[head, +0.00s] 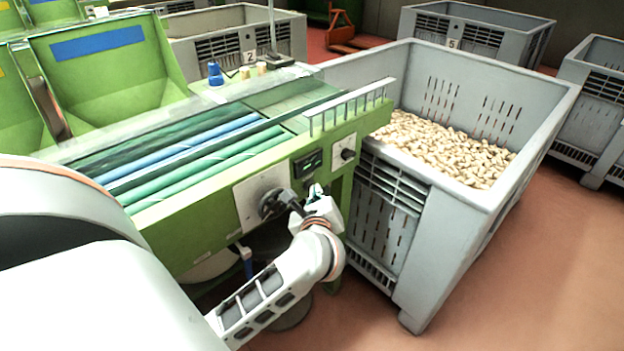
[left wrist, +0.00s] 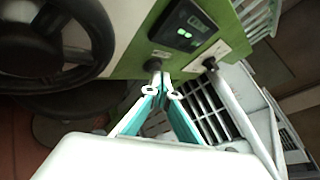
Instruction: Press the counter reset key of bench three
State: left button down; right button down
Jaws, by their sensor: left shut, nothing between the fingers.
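The green bench (head: 215,217) carries a dark counter unit (head: 308,163) on its front panel. In the left wrist view the counter unit (left wrist: 186,26) shows a dim display (left wrist: 197,20) and a small lit key (left wrist: 184,33); I cannot tell its label. No bench number is readable. My left gripper (head: 317,190) is shut and empty, just below the counter unit. In the left wrist view its teal fingers (left wrist: 162,90) meet below the unit, and a small dark knob (left wrist: 155,64) shows just beyond the tips. I cannot tell whether the tips touch anything. My right gripper is not in view.
A black handwheel (head: 270,204) sits close left of my gripper, and a selector knob (head: 347,154) is to the right. A large grey crate (head: 440,262) of corks stands against the bench's right end. Open red floor (head: 540,270) lies right of it.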

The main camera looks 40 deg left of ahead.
pick_arm(q)
jog(key=shift+d, duration=0.85)
jog(key=shift+s+d, duration=0.15)
jog(key=shift+d, duration=1.1)
jog(key=shift+s+d, duration=0.1)
jog(key=shift+d, duration=1.15)
